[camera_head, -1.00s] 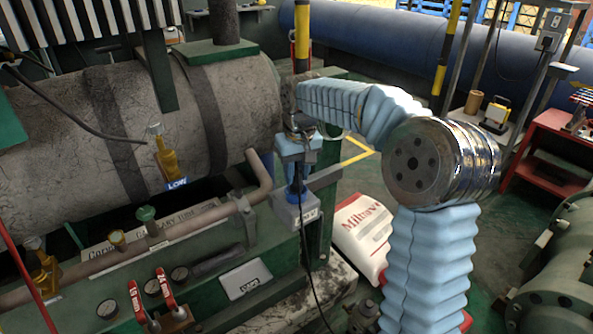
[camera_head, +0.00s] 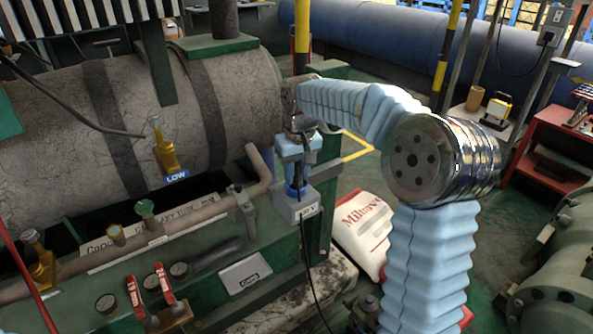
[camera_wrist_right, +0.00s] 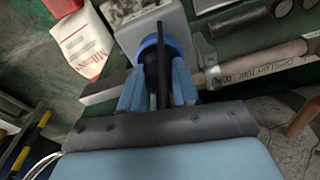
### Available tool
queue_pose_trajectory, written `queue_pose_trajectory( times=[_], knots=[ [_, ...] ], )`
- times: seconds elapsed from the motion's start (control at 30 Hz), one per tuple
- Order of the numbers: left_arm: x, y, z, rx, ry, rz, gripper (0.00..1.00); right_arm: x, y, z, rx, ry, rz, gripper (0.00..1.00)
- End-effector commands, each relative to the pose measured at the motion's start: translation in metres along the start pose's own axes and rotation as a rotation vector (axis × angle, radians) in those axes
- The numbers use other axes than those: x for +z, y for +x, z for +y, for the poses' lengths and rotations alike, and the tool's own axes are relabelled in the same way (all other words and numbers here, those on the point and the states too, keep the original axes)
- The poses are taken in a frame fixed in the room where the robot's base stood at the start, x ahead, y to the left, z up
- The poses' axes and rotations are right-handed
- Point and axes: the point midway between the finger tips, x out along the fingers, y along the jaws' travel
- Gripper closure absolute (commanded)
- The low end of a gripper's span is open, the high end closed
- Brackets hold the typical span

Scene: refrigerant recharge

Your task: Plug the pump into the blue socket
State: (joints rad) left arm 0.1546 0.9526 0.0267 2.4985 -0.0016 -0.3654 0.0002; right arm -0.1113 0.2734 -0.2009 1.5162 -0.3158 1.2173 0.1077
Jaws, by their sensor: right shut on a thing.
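My right gripper (camera_head: 296,184) points down over a grey socket box (camera_head: 300,208) on the green machine frame. In the right wrist view, the gripper (camera_wrist_right: 158,95) is shut on a dark plug (camera_wrist_right: 150,68). The blue socket (camera_wrist_right: 147,43) shows as a blue ring on the grey box (camera_wrist_right: 173,20). The plug's front end is at the ring; I cannot tell how deep it sits. The fingers hide part of the plug and socket. A black cable (camera_head: 308,262) hangs in front of the box. My left gripper is not in view.
A large cracked grey tank (camera_head: 60,130) with a yellow LOW valve (camera_head: 165,155) lies on the left. Red-handled valves (camera_head: 137,297) and gauges stand in front. A white sack (camera_head: 362,228) lies on the floor right of the box. A red cart (camera_head: 545,160) stands farther right.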

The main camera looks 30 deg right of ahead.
Motion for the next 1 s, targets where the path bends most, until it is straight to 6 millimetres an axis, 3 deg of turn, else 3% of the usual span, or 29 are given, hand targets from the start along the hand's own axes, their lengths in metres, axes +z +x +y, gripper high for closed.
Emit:
queue_pose_trajectory(
  times=[0.23, 0.27, 0.43, 0.8, 1.0],
  knots=[
    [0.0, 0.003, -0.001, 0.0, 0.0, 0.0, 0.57, 0.001, 0.006, 0.0, 0.0, 0.0, -0.001, 0.94],
    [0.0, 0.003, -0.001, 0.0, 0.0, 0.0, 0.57, 0.001, 0.005, 0.0, 0.0, 0.0, 0.0, 0.65],
    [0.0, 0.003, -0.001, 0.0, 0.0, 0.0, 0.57, 0.001, 0.005, 0.0, 0.0, 0.0, -0.001, 0.4],
    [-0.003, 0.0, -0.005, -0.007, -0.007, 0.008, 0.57, 0.0, 0.003, 0.0, 0.0, 0.0, 0.0, 0.4],
    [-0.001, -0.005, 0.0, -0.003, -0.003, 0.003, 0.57, -0.001, -0.039, 0.0, 0.0, 0.0, 0.003, 0.4]
  ],
)
